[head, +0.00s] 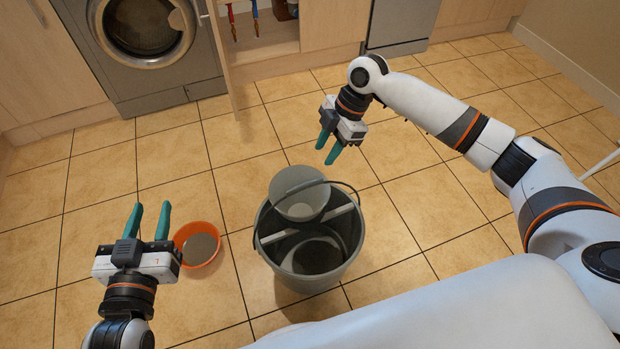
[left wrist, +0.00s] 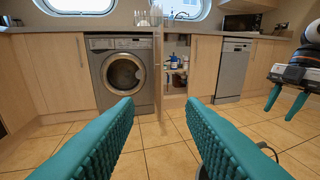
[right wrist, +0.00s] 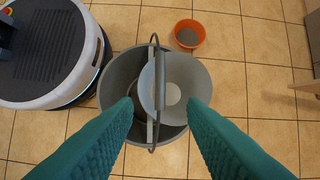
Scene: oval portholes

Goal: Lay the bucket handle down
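The grey bucket (head: 310,275) stands upright on the tiled floor in the middle of the head view. Its thin dark handle (head: 345,184) arches above the rim; in the right wrist view the handle (right wrist: 152,140) crosses the bucket (right wrist: 116,75) from top to bottom and looks raised. A round grey wringer insert (head: 299,196) sits at one side of the rim. My right gripper (head: 330,150) is open and empty, above and beyond the bucket, apart from the handle. My left gripper (head: 149,220) is open and empty, left of the bucket.
An orange bowl (head: 200,246) with grey contents is on the floor between my left gripper and the bucket. A washing machine (head: 145,45) and an open cupboard (head: 262,35) line the back.

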